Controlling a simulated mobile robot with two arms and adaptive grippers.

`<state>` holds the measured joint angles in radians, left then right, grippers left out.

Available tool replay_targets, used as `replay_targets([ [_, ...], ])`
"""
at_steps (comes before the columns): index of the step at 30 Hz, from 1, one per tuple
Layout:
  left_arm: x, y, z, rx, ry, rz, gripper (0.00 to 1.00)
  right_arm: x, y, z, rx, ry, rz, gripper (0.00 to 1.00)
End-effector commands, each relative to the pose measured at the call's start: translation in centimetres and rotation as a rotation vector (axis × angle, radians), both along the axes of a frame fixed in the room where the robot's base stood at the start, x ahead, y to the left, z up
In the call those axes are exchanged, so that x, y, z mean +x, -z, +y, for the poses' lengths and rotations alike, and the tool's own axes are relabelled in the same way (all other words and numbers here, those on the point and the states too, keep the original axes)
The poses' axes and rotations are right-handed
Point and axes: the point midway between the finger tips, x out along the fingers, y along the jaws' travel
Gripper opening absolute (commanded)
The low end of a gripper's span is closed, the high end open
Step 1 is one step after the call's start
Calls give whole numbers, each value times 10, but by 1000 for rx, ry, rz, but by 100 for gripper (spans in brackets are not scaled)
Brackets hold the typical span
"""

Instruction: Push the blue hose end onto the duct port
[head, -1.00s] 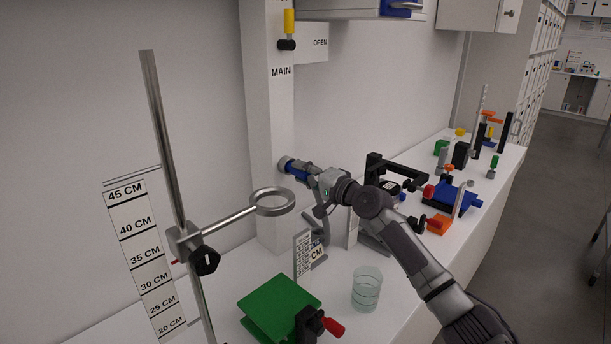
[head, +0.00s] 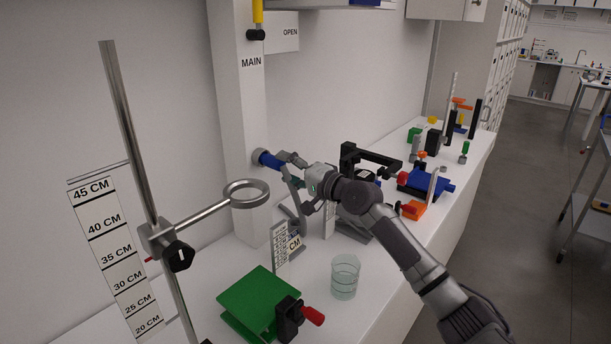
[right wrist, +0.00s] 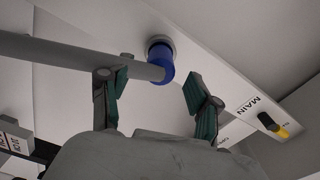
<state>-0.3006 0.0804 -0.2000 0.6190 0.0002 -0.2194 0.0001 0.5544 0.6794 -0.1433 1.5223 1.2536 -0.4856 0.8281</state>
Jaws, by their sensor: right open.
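The blue hose end (head: 269,160) sits against the grey ring of the duct port (head: 256,156) on the white column. In the right wrist view the blue hose end (right wrist: 161,66) meets the port's ring (right wrist: 159,42) with no clear gap; how deep it sits is hidden. The grey hose (right wrist: 75,54) bends away from it, and hangs down in the head view (head: 292,192). My right gripper (head: 290,170) is open and empty, just in front of the hose end. Its two fingers stand apart in the right wrist view (right wrist: 154,88). My left gripper is not in view.
A ring clamp (head: 247,192) on a metal stand rises at the left front. Several clamps and blocks stand farther right.

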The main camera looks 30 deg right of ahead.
Motion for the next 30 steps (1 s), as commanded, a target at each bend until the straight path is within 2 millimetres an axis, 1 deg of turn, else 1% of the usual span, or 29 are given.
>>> replay_targets([
  [1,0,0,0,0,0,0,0,-12,2,-5,-5,1,2,62],
  [6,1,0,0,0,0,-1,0,-46,2,-15,-4,-1,3,62],
  [9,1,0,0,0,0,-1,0,-60,1,-20,-2,0,3,62],
  [12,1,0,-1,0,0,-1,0,-69,1,-23,-2,-1,3,62],
  [17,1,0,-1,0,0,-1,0,-75,0,-25,0,-2,1,62],
  [30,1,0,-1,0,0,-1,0,-74,0,-25,0,-1,0,62],
])
